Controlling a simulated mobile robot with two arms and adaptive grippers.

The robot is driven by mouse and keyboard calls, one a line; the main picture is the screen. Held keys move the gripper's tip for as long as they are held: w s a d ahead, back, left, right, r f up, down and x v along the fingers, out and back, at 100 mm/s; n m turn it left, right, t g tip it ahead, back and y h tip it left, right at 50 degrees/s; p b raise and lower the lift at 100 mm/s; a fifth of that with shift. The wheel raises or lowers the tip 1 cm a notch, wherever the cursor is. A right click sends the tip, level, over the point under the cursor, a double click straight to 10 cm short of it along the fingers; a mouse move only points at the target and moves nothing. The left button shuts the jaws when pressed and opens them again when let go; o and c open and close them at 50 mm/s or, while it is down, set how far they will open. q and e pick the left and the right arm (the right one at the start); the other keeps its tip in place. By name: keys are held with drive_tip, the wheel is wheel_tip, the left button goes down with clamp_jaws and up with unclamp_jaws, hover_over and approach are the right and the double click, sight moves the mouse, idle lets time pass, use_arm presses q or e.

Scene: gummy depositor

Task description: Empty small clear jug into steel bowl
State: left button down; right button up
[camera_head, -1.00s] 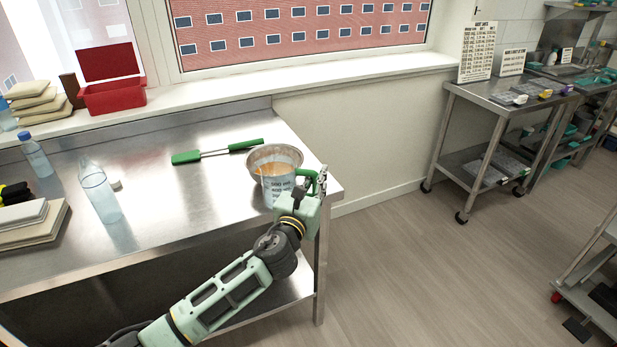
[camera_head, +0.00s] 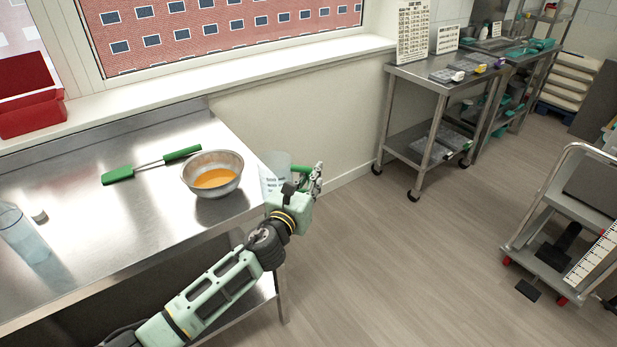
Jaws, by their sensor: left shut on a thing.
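The steel bowl (camera_head: 213,160) stands upright on the steel table near its right end. Orange liquid (camera_head: 214,178) lies in it. The small clear jug (camera_head: 270,172), with printed markings, is to the right of the bowl and apart from it in the picture, at the table's right edge. My left gripper (camera_head: 308,180) is shut on the jug's green handle. The jug looks roughly upright, and its lower part is partly hidden by my gripper; I cannot tell whether anything is left in it. My right gripper is not in view.
A green-handled spatula (camera_head: 150,165) lies behind the bowl on the table (camera_head: 130,215). A red bin (camera_head: 30,105) sits on the sill. Open floor lies right of the table, with a cart (camera_head: 565,215) beyond.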

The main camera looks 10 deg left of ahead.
sight(300, 167)
use_arm(q)
drive_tip(key=shift+s+a+r+n, duration=0.15)
drive_tip(key=shift+a+r+n, duration=0.25)
drive_tip(key=shift+r, duration=0.2)
drive_tip(key=shift+a+r+n, duration=0.25)
drive_tip(key=shift+n, duration=0.05)
drive_tip(key=shift+a+r+n, duration=0.4)
drive_tip(key=shift+r, duration=0.2)
drive_tip(key=shift+a+r+n+t, duration=0.2)
drive_tip(key=shift+a+n+t, duration=0.1)
drive_tip(key=shift+a+r+n, duration=0.8)
drive_tip(key=shift+a+r, duration=0.15)
drive_tip(key=shift+a, duration=0.1)
